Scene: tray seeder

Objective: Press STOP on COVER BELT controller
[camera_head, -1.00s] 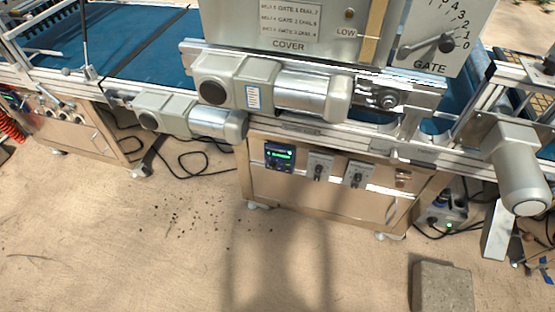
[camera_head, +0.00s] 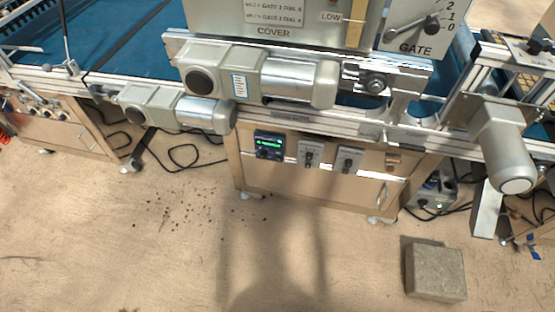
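A controller with a dark face and a lit green display (camera_head: 269,145) sits on the front of a metal cabinet (camera_head: 300,187) under the COVER unit. Its lettering and buttons are too small to read, so I cannot tell which one is STOP. Two switch plates with dark knobs, a left one (camera_head: 310,154) and a right one (camera_head: 348,159), are beside it on the right. The grey COVER hopper (camera_head: 275,31) stands above, behind the motors. Neither of my grippers is in view.
Two grey motors, a large one (camera_head: 262,76) and a smaller one (camera_head: 178,108), jut out above the cabinet. Another motor (camera_head: 501,145) hangs at the right. A concrete block (camera_head: 435,271) lies on the floor at the lower right. The floor before the cabinet is mostly clear, with scattered dark bits.

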